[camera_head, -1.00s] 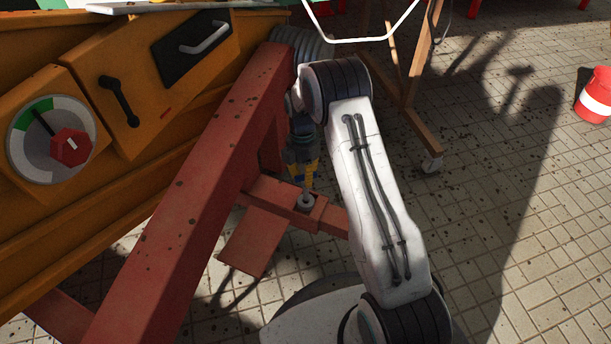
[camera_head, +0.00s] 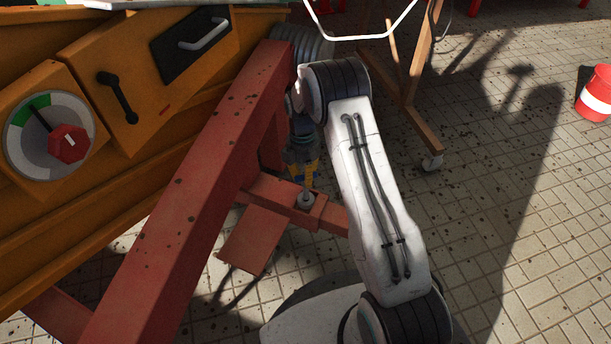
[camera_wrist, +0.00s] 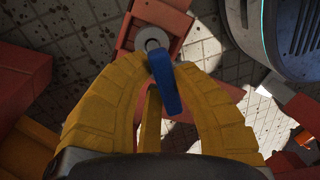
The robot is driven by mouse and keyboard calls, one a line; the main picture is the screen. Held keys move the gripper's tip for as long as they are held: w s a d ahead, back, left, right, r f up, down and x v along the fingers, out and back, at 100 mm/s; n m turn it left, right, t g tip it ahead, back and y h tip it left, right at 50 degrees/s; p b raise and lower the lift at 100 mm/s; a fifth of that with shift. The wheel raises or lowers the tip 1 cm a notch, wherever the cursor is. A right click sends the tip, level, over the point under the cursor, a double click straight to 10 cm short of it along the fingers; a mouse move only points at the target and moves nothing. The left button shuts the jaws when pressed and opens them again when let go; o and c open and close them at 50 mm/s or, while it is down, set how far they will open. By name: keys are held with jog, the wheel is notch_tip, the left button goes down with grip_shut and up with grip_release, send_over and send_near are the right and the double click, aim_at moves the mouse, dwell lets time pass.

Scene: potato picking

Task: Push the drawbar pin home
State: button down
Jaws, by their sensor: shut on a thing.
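The drawbar pin (camera_wrist: 163,84) shows as a blue handle between my yellow finger pads in the wrist view. My gripper (camera_head: 303,176) points down over the red drawbar (camera_head: 334,220) and is shut on this handle. Below the handle, a grey metal collar (camera_head: 305,201) sits on the drawbar's end block. The same collar is a grey ring in the wrist view (camera_wrist: 152,38), just beyond the handle. The pin's lower part stands at the collar in the head view. How deep it sits is hidden.
A thick red beam (camera_head: 190,190) runs close to the left of my arm. An orange machine side (camera_head: 130,75) with a dial (camera_head: 25,150) lies beyond it. A wooden wheeled stand (camera_head: 424,137) is behind my arm. A red-and-white drum (camera_head: 596,98) stands far right on open paving.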

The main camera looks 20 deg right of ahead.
aim_at(305, 191)
jog(key=shift+f+b, duration=2.05)
jog(key=shift+f, duration=1.65)
jog(key=c, duration=1.1)
grip_release()
jog(key=r, duration=0.4)
jog(key=w+r, duration=0.1)
jog(key=r, duration=0.3)
jog(key=w+r, duration=0.1)
jog(key=r, duration=0.3)
